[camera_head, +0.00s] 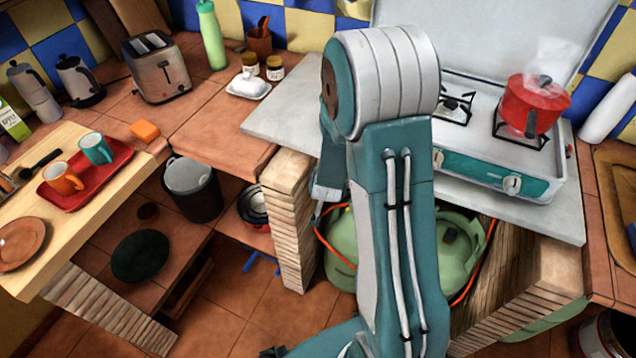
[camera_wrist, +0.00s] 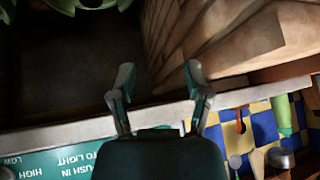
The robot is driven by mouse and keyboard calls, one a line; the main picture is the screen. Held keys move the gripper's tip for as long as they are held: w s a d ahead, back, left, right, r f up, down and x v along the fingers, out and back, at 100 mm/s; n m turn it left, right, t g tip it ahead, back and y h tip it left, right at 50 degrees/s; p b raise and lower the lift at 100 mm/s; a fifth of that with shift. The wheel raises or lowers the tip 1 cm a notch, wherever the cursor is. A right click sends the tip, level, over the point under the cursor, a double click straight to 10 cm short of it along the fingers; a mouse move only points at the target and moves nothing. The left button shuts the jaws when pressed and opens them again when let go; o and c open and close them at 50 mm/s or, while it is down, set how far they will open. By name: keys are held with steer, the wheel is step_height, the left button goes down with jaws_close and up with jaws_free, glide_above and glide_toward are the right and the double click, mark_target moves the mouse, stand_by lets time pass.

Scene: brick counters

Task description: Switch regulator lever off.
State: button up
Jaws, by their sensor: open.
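A green gas cylinder (camera_head: 345,255) stands under the stove counter, partly hidden behind my arm. A dark regulator (camera_head: 450,236) sits on its top, with an orange hose around the cylinder; I cannot make out the lever or its position. In the wrist view only a green edge of the cylinder (camera_wrist: 95,4) shows at the top left. My gripper (camera_wrist: 157,75) is open and empty, with its two fingers apart and touching nothing. It is in front of the opening under the counter. In the head view my arm hides the fingers.
A red pot (camera_head: 533,104) steams on the stove (camera_head: 480,165) above the cylinder. Brick supports (camera_head: 289,225) flank the opening. The counter edge (camera_wrist: 75,133) lies close to my gripper. A bin (camera_head: 193,190) stands to the left. The floor in front is mostly clear.

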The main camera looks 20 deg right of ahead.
steer(key=r, duration=0.1)
steer(key=a, duration=0.1)
steer(key=a+r, duration=0.1)
steer(key=shift+s+r+n+y, duration=0.25)
steer(key=shift+r+n+y, duration=0.05)
steer(key=shift+r, duration=0.05)
steer(key=shift+c, duration=0.3)
